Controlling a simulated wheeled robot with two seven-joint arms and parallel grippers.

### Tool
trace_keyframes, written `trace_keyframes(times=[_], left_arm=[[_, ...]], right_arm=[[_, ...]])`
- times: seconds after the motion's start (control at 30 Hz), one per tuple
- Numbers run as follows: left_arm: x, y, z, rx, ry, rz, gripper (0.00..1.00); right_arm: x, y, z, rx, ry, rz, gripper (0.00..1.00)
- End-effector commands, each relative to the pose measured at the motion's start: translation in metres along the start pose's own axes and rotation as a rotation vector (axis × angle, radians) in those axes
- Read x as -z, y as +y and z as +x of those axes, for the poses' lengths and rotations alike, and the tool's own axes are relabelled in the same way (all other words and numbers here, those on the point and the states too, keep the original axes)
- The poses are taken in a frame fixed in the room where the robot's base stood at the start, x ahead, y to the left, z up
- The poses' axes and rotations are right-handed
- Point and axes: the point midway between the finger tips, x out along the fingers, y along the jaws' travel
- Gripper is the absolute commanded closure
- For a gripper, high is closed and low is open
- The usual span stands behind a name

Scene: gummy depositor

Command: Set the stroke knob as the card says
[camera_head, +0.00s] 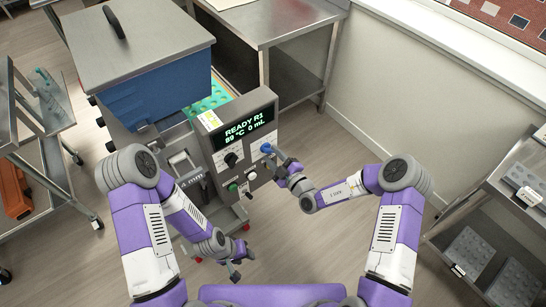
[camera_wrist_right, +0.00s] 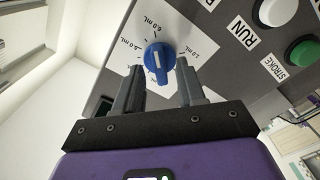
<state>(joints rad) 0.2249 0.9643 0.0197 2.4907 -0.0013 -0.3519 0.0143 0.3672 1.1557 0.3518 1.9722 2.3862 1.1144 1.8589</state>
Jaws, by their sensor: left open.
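The blue stroke knob (camera_head: 266,148) is on the grey control panel; in the right wrist view the knob (camera_wrist_right: 158,62) has a white pointer line and a white dial plate with several mL marks. My right gripper (camera_head: 279,162) is close in front of it. In the right wrist view my right gripper (camera_wrist_right: 160,80) is open, its fingertips spread to either side of the knob's near edge; contact cannot be told. A small yellow-and-white card (camera_head: 210,120) is at the panel's upper left, its text too small to read. My left gripper (camera_head: 234,268) is open and empty, low over the floor.
The display (camera_head: 245,128) reads READY R1, 89 °C, 0 mL. A black knob (camera_head: 231,159) and a green button (camera_head: 233,187) share the panel. In the right wrist view, a white RUN button (camera_wrist_right: 277,10) and green STROKE button (camera_wrist_right: 304,52) sit right of the knob.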

Motion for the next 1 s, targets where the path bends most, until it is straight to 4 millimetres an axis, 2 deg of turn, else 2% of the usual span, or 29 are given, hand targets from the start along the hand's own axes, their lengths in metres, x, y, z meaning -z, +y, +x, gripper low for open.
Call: trace_keyframes(times=[0.3, 0.57, 1.0], left_arm=[[0.0000, -0.0001, 0.0005, 0.000, 0.000, 0.000, 0.57], [0.0000, -0.0001, 0.0005, 0.000, 0.000, 0.000, 0.57], [-0.0002, 0.0018, -0.0045, 0.000, 0.000, 0.000, 0.57]], right_arm=[[0.0004, 0.0000, 0.0043, 0.001, 0.000, 0.000, 0.61], [0.0004, -0.0001, 0.0041, 0.001, 0.000, -0.001, 0.99], [0.0011, 0.0006, 0.0040, 0.001, 0.000, -0.047, 1.00]])
